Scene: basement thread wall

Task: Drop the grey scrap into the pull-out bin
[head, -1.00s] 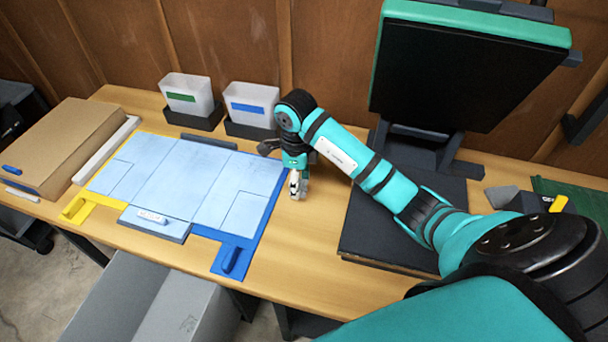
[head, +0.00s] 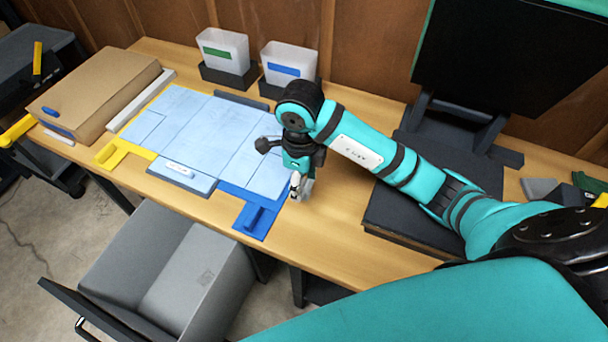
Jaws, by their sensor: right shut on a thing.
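My right gripper (head: 301,188) points down above the table, beside the front right corner of the blue mat. It is shut on a small pale grey piece (head: 308,187), apparently the grey scrap, mostly hidden by the fingers. The pull-out bin (head: 205,270) is the grey open box below the table's front edge, at the lower left of my gripper. Its dark front panel with a handle (head: 85,326) shows at bottom left, so it stands pulled out. My left gripper is not in view.
The table holds a light blue mat (head: 190,125), a cardboard box (head: 95,88), two white tubs (head: 224,48) and (head: 288,62) in dark holders, and a dark monitor (head: 490,50) on a stand. A grey block (head: 538,188) lies at right. The table's front edge lies between gripper and bin.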

